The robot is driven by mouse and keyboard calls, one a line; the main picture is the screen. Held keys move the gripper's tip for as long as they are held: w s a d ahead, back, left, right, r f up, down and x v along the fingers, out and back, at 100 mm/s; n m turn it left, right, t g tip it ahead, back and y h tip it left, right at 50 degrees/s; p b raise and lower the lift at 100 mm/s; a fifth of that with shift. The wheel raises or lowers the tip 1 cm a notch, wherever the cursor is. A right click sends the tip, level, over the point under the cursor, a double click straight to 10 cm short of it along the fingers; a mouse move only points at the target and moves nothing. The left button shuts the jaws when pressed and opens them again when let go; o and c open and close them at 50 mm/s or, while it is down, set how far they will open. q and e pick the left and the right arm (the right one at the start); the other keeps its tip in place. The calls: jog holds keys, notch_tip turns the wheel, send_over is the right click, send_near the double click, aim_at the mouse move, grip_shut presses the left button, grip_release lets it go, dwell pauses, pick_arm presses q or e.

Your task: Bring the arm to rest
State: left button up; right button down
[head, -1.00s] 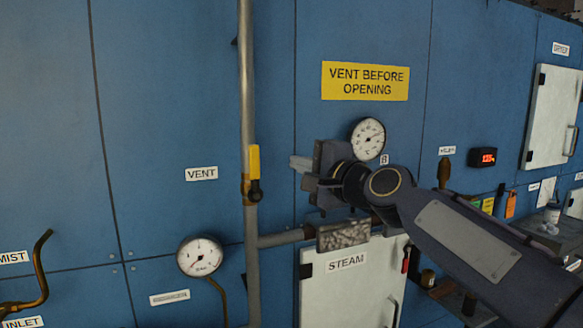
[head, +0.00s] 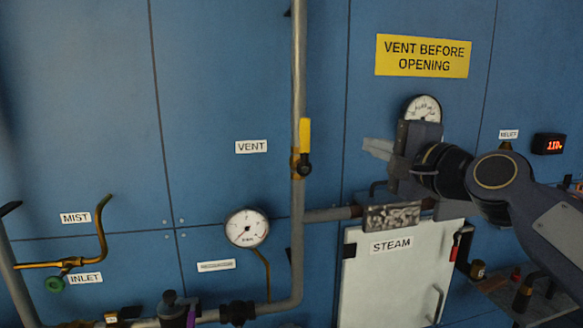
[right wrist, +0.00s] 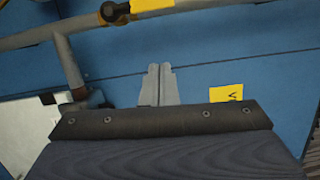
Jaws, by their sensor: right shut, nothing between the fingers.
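My right gripper (head: 378,148) comes in from the right in the head view. Its pale fingers are together, empty, and point left in front of the blue panel, between the yellow-handled vent valve (head: 304,148) and the upper gauge (head: 424,108). The fingers stand apart from the valve in the picture. In the right wrist view the two closed fingers (right wrist: 158,85) show against the blue panel with nothing between them. My left gripper is not in view.
A vertical pipe (head: 299,70) runs down the panel. A white steam door (head: 390,280) is below my right gripper. A lower gauge (head: 246,228), brass mist pipe (head: 103,225) and green inlet knob (head: 54,284) are to the left. A small shelf (head: 500,290) juts out at lower right.

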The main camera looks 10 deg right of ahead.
jog(key=s+a+f+n+g, duration=0.1)
jog(key=s+f+n+g, duration=0.3)
jog(key=s+f, duration=0.4)
jog(key=s+a+f+n+g, duration=0.1)
jog(key=s+f+n+g, duration=0.3)
jog(key=s+f, duration=0.5)
jog(key=s+a+f+n+g+h, duration=0.1)
jog(key=s+f+n, duration=0.5)
jog(key=f, duration=1.5)
jog(key=s+a+g, duration=0.1)
jog(key=s+g, duration=0.1)
jog(key=shift+s+f+g, duration=0.35)
jog(key=shift+f+g, duration=0.05)
